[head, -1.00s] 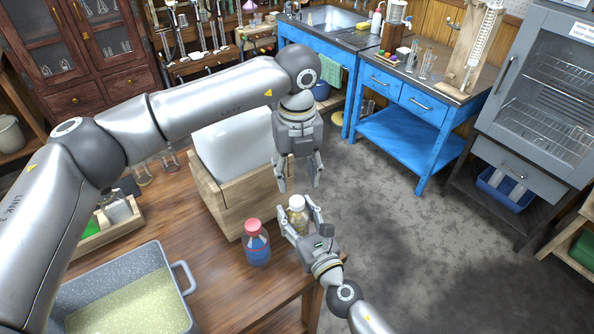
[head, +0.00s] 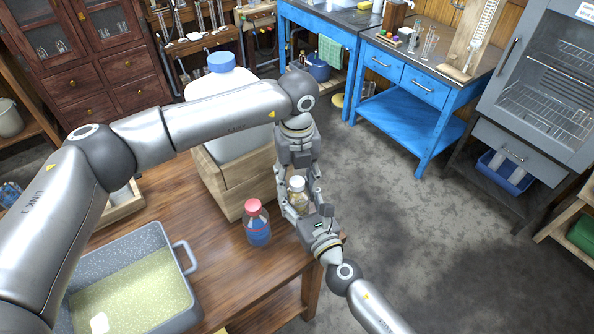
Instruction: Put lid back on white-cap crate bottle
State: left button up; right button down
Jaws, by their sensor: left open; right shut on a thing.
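A small clear bottle (head: 298,202) with yellowish contents stands upright at the table's right edge. A white cap (head: 297,183) shows on its top; whether it is seated or loose I cannot tell. My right gripper (head: 300,205), coming from the lower right, is shut on the bottle's body and hides part of it. My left gripper (head: 299,190) points down from above, open, with its fingers either side of the white cap. Whether they touch the cap I cannot tell.
A red-capped bottle (head: 257,232) with blue liquid stands just left of the grippers. Behind it is a wooden crate (head: 238,185) with a large white, blue-capped container (head: 221,63). A grey tub (head: 183,290) is at the lower left. Open floor lies right of the table (head: 225,270).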

pick_arm(q)
grip_shut()
jog(key=m, duration=0.5)
jog(key=shift+m, duration=0.4)
jog(key=m, duration=1.5)
jog(key=shift+m, duration=0.3)
jog(key=shift+o, duration=0.6)
grip_release()
notch_tip(320, 180, up, 12)
